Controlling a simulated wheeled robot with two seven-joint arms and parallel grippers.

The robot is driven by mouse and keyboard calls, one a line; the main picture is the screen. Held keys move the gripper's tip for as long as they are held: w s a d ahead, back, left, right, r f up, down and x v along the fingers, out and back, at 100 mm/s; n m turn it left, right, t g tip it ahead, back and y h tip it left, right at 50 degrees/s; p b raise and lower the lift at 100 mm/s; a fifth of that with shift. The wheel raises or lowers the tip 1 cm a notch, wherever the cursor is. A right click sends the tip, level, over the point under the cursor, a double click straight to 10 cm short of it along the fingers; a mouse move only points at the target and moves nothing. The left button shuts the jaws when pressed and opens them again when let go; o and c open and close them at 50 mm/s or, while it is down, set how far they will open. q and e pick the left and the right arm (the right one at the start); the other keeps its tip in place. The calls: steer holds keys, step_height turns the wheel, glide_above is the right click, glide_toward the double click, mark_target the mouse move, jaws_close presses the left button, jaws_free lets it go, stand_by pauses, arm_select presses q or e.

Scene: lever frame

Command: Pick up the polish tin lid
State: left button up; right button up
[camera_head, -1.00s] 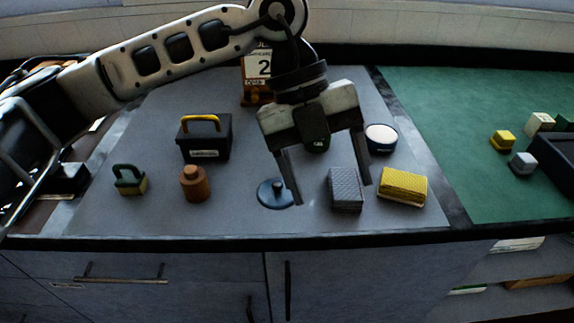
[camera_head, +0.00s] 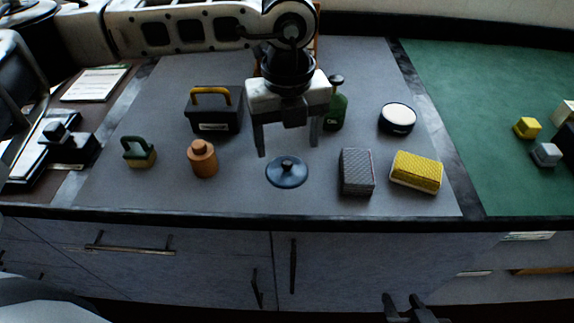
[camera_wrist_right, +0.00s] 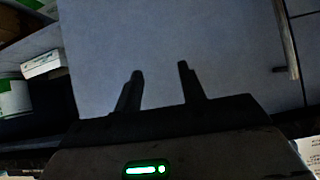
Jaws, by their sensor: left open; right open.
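The polish tin lid (camera_head: 287,172) is a dark blue disc with a small knob on top, lying flat on the grey mat. My left gripper (camera_head: 288,148) is open and empty in the head view, pointing down just behind the lid, its fingers spread about as wide as the lid. The fingers look apart from the lid; their height above the mat is hard to tell. A round dark tin with a pale top (camera_head: 397,118) stands to the right. My right gripper (camera_head: 410,308) is low in front of the cabinet; its open, empty fingers show in the right wrist view (camera_wrist_right: 160,75).
An orange-brown jar (camera_head: 202,159) stands left of the lid, and a grey block (camera_head: 357,172) and yellow sponge (camera_head: 416,172) stand right. Behind are a black toolbox (camera_head: 213,113) and green bottle (camera_head: 336,108). A green-handled block (camera_head: 139,153) sits far left.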

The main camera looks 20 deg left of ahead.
mark_target(287, 163)
arm_select(q)
step_height(287, 163, down, 5)
steer(key=shift+f+p, duration=0.1)
steer(key=shift+p, duration=0.6)
steer(key=shift+c, duration=0.2)
jaws_close()
